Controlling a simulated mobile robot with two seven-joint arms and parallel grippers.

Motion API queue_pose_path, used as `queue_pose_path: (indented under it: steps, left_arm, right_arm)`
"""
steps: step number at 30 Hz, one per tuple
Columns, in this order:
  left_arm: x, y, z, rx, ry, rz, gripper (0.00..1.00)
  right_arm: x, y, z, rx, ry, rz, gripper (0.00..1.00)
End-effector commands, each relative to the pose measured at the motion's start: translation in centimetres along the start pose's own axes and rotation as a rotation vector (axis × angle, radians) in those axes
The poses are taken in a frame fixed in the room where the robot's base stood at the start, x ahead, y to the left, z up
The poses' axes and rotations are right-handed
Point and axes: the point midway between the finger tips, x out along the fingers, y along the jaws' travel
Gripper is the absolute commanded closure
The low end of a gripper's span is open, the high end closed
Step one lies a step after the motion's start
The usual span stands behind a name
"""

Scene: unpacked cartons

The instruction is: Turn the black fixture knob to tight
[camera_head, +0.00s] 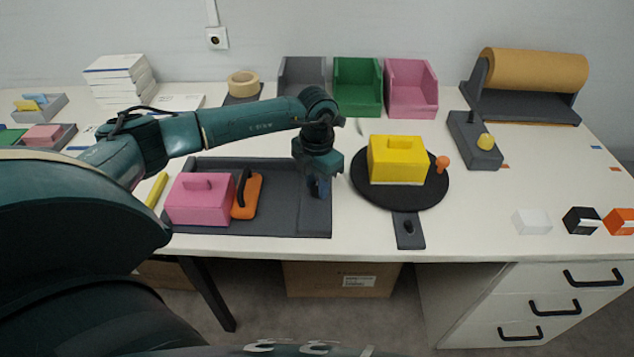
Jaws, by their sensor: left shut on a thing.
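My left gripper (319,187) reaches in from the left and points down over the right part of the dark grey fixture tray (270,222). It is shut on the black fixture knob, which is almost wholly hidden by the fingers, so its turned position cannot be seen. In the same tray, to the left of the gripper, are a pink block with a handle (200,203) and an orange-and-black handled tool (247,195). My right gripper is not in view.
Right of the gripper, a black round plate (400,202) bears a yellow block (397,160) and an orange knob (441,163). A grey tab (409,238) juts out in front. Grey, green (357,87) and pink bins stand behind.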

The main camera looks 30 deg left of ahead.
Motion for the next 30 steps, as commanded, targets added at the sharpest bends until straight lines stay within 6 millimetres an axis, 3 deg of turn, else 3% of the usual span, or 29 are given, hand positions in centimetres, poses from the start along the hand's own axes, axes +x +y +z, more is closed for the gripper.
queue_pose_path:
  steps: [7,8,16,25,30]
  left_arm:
    - [-0.1,0.0,0.0,0.002,-0.002,0.001,0.95]
    - [-0.1,0.0,0.0,0.002,-0.002,0.001,0.71]
    - [0.0,0.0,0.0,0.001,-0.001,0.001,0.5]
    - [-0.4,0.0,0.1,0.0,-0.002,0.001,0.5]
    - [-2.9,0.0,0.1,0.0,-0.004,0.001,0.5]
  right_arm:
    - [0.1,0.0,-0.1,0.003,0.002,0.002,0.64]
    - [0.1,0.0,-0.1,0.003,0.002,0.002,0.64]
    - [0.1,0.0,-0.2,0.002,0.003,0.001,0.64]
    - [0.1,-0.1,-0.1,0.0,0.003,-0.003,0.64]
    - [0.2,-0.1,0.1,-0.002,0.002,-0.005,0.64]
